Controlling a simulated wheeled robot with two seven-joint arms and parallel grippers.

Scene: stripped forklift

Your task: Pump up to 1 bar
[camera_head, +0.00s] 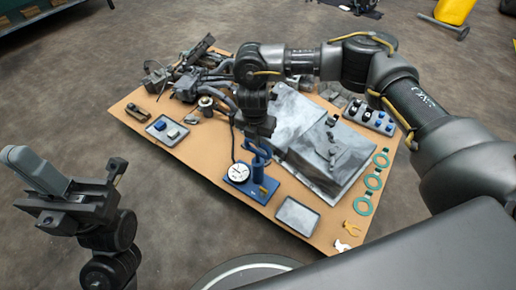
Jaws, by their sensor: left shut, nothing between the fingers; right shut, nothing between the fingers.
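A blue hand pump (262,188) stands on the board near its front edge. Its round white gauge (238,172) faces up at the left of the pump; the needle is too small to read. A dark hose runs up from the gauge side. My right gripper (258,142) points down at the top of the pump, over its blue handle (256,156). It is shut with nothing held; whether it touches the handle I cannot tell. My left gripper (72,192) is shut and empty, off the board at the left.
The brown board (205,150) carries grey machine parts (190,82) at the back left, a large grey plate (330,155), an empty grey tray (297,216), teal rings (372,182) and small trays with blocks. My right arm crosses above the board.

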